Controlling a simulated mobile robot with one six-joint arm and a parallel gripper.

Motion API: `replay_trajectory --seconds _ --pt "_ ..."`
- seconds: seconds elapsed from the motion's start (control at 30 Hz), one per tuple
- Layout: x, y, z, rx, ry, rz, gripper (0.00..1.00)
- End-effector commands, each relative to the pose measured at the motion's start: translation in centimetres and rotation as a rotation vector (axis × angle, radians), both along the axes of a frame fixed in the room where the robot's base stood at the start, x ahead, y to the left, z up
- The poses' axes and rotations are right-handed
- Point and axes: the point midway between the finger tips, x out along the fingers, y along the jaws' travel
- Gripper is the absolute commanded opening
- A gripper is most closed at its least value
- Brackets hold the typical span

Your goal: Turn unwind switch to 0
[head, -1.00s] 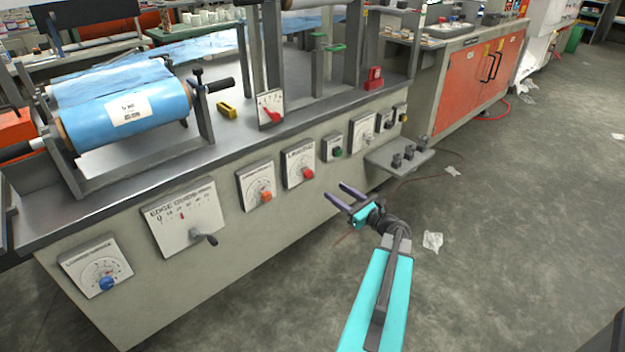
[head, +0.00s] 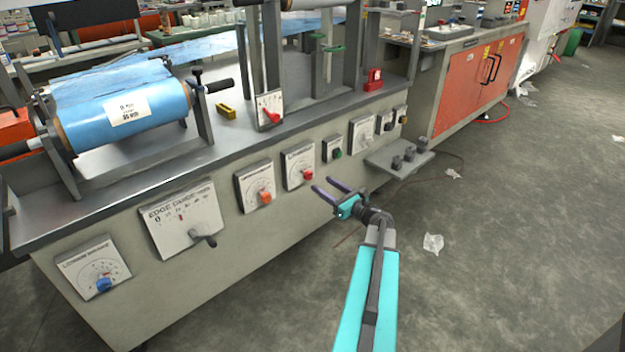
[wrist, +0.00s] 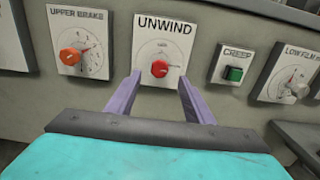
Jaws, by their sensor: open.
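The unwind switch is a red round knob (wrist: 159,69) on a white plate marked UNWIND (wrist: 165,35); the small scale marks and the knob's setting are too fine to read. In the head view the red knob (head: 307,174) is on the front of the grey machine. My gripper (head: 322,184) is open and empty, just in front of and to the right of this plate in the head view. In the wrist view my gripper's purple fingers (wrist: 159,80) point at the plate, one on each side of the knob's lower part. I see no clear contact.
The upper brake plate with an orange knob (wrist: 69,57) is to the left, and the green creep button (wrist: 234,74) to the right. A small shelf (head: 399,162) juts out from the machine right of my gripper. Open floor (head: 480,260) lies to the right.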

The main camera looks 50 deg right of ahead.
Motion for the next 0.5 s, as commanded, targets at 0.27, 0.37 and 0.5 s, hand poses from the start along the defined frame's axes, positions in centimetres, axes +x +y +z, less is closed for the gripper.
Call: replay_trajectory --seconds 0.27,0.37,0.5 --pt "4.2 -0.4 -0.1 0.0 -0.001 0.002 0.48" --pt "5.4 -0.4 -0.2 0.0 0.0 0.003 0.48" --pt "6.7 -0.5 -0.1 0.0 0.0 0.001 0.48"
